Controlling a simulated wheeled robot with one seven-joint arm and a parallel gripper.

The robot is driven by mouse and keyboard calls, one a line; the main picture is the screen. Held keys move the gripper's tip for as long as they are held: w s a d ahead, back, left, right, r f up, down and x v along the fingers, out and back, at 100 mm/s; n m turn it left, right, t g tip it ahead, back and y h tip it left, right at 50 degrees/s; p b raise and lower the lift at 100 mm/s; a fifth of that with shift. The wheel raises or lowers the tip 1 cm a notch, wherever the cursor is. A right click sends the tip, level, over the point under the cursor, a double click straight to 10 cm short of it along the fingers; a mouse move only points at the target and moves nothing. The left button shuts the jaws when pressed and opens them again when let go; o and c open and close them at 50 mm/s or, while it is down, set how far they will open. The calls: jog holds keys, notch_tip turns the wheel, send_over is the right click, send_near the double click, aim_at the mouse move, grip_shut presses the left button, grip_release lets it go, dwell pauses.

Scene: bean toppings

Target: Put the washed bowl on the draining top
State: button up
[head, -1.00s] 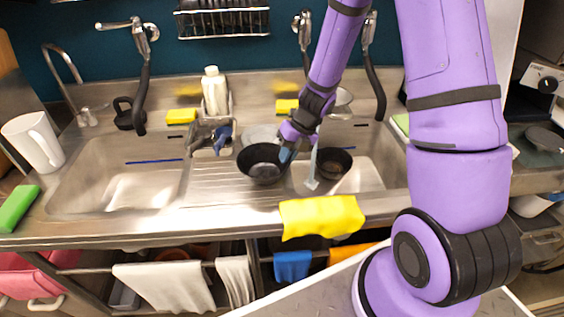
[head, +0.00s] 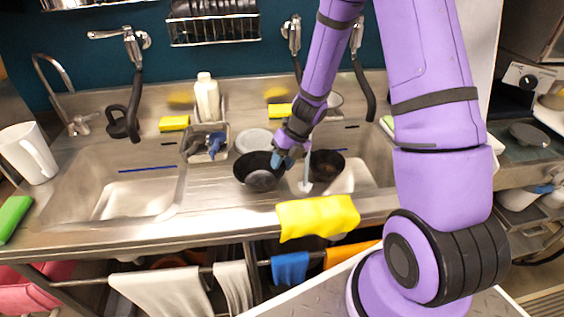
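A black bowl (head: 254,178) is at the ridged draining top (head: 209,183) between the two sink basins. It looks roughly upright; whether its base rests on the surface or hangs just above it is unclear. My gripper (head: 278,160) points down at the bowl's right rim, with blue fingertips touching or overlapping it. The fingers are too small and partly hidden to show whether they are shut on the rim. A second dark bowl (head: 328,162) sits in the right basin, just right of my gripper.
A pale round plate (head: 252,139) lies behind the black bowl. A caddy (head: 207,145) and white bottle (head: 207,98) stand behind the draining top. A yellow cloth (head: 318,216) hangs over the front edge. The left basin (head: 125,190) is empty.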

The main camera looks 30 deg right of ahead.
jog(key=w+d+r+m+t+h, duration=0.1)
jog(key=w+d+r+m+t, duration=0.1)
jog(key=r, duration=0.5)
jog(key=w+d+r+m+t, duration=0.1)
jog(key=d+r+m+t, duration=0.15)
jog(key=r, duration=0.55)
jog(key=w+d+r+m+t+h, duration=0.1)
jog(key=w+r+m+t, duration=0.15)
jog(key=r, duration=0.45)
jog(key=s+d+r+m+t+h, duration=0.3)
jog(key=s+r+m+h, duration=0.2)
jog(key=r+m, duration=0.65)
jog(key=s+a+r+m+g+y, duration=0.1)
jog(key=s+a+m+g, duration=0.1)
jog(key=s+m, duration=0.6)
jog(key=s+a+m+g, duration=0.3)
jog(key=s+m, duration=0.5)
jog(key=s, duration=0.8)
jog(key=shift+s+a+r+y, duration=0.15)
jog(key=shift+a+r+y, duration=0.25)
jog(key=shift+a, duration=0.45)
jog(key=shift+o, duration=0.5)
